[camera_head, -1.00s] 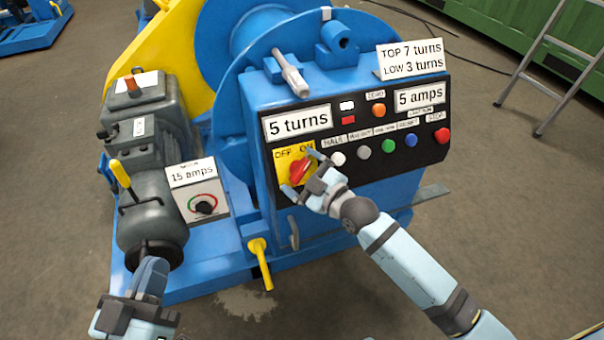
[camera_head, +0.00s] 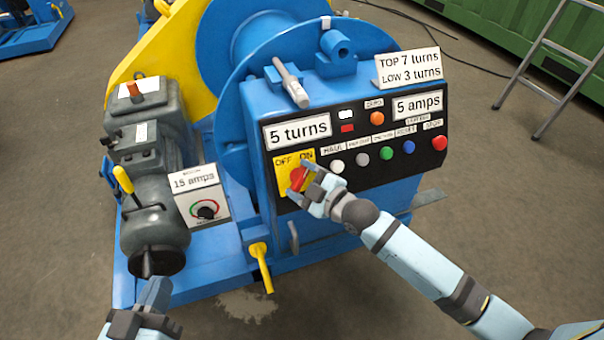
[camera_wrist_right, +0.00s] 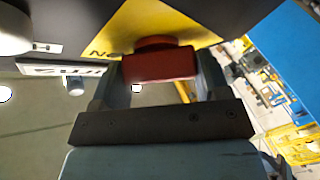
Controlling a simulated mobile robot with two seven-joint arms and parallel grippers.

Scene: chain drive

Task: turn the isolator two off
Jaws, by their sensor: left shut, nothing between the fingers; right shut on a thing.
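The isolator is a red knob (camera_head: 297,177) on a yellow plate (camera_head: 283,162) marked OFF at the left and ON at the right, at the left end of the black panel. My right gripper (camera_head: 303,181) is shut on this knob and partly covers it, so its exact angle is hard to read. In the right wrist view the red knob (camera_wrist_right: 158,65) sits between the two fingers, in front of the yellow plate (camera_wrist_right: 165,25). My left gripper (camera_head: 155,296) is shut and empty at the lower left, below the grey motor.
The panel (camera_head: 350,150) has several coloured buttons right of the isolator. A grey motor (camera_head: 155,225) with a yellow lever (camera_head: 123,181) and a 15 amps box (camera_head: 203,205) stand left. A yellow handle (camera_head: 262,268) sticks out below. A ladder (camera_head: 545,70) stands right.

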